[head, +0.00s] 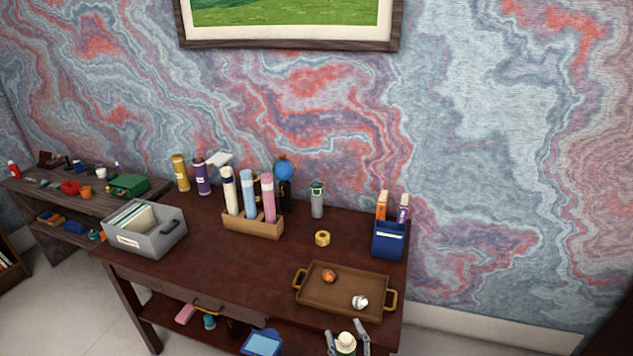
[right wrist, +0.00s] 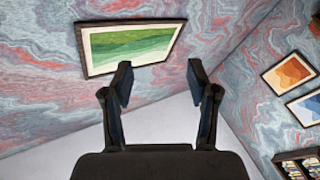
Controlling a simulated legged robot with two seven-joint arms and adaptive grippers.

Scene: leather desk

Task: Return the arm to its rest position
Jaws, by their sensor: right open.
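My right gripper (head: 345,330) shows at the bottom edge of the head view, in front of the desk's front right part and below the tray. Its two fingers are spread apart. A pale, partly green rounded thing shows between them there; I cannot tell what it is. In the right wrist view the fingers of my right gripper (right wrist: 160,72) are wide apart with nothing between them, facing the wall and a framed green picture (right wrist: 130,45). My left gripper is not in view.
The dark wooden desk (head: 225,270) holds a brown tray (head: 335,300) with an orange item and a white item, a grey file box (head: 143,240), a wooden holder (head: 252,227) with tubes, a yellow tape roll (head: 322,238) and a blue holder (head: 389,241). A cluttered shelf (head: 100,204) stands left.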

